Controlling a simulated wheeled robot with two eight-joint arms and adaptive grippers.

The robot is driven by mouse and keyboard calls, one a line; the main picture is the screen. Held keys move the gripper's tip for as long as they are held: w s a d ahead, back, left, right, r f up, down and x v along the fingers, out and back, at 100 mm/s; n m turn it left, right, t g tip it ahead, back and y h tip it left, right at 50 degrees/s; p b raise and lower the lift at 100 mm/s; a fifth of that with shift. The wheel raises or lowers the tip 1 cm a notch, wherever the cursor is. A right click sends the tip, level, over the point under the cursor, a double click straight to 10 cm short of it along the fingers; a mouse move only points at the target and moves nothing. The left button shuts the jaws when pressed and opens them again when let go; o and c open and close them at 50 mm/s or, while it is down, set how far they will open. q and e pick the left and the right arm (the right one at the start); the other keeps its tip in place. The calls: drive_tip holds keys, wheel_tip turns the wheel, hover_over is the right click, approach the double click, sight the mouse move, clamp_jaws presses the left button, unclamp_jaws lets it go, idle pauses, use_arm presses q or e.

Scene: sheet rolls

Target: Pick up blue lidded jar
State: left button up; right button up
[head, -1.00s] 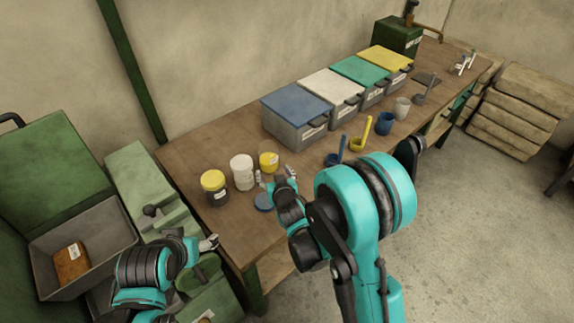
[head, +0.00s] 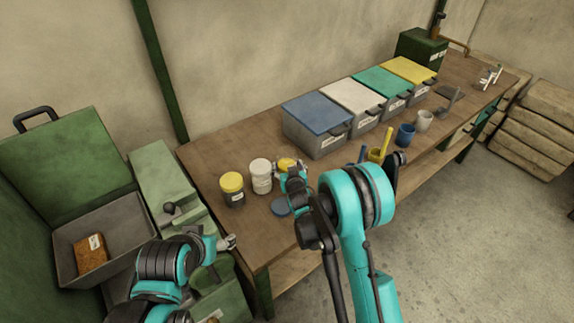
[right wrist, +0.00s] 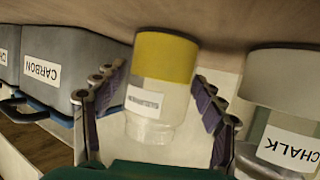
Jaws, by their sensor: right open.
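A white-lidded jar (head: 260,176), labelled CHALK in the wrist view (right wrist: 285,125), and a dark yellow-lidded jar (head: 231,189) stand close by to the left. Lidded bins (head: 318,113) line the back. Scoops and cups (head: 404,135) are to the right.

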drive_tip(key=shift+w+a+f, duration=0.1)
drive_tip(key=shift+w+f, duration=0.25)
drive_tip(key=shift+w, duration=0.3)
drive_tip(key=shift+r, duration=0.1)
drive_tip(key=c, duration=1.1)
drive_tip(key=shift+o, duration=0.2)
drive_tip(key=shift+r, duration=0.1)
